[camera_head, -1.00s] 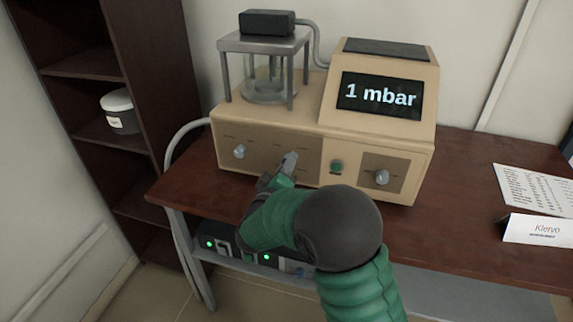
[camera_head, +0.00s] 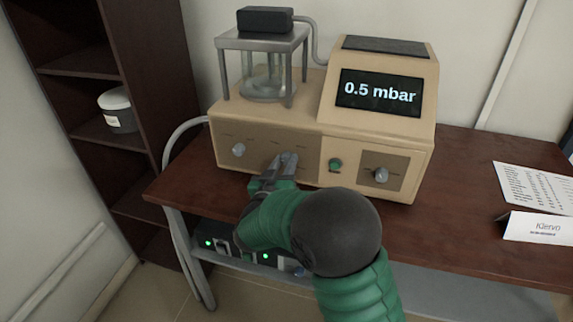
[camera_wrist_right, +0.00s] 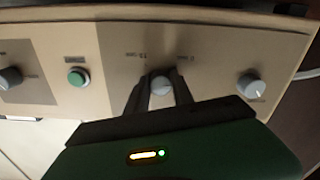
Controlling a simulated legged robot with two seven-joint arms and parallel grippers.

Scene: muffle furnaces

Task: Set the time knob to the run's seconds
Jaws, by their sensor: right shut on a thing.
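The tan machine (camera_head: 225,122) stands on the table, and its display (camera_head: 380,92) reads "0.5 mbar". Its front has three grey knobs: a left knob (camera_head: 238,149), a middle knob (camera_wrist_right: 161,85) and a right knob (camera_head: 381,174). The knob labels are too small to read, so I cannot tell which is the time knob. My right gripper (camera_head: 282,160) is at the front panel, its fingers on both sides of the middle knob and shut on it. In the head view, the fingers mostly hide that knob. My left gripper is not in view.
A green button (camera_head: 335,165) sits between the middle and right knobs. A glass vessel (camera_head: 264,85) stands in a metal frame on the machine. A printed sheet (camera_head: 535,188) and a name card (camera_head: 540,228) lie at the right. Bare tabletop separates them from the machine.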

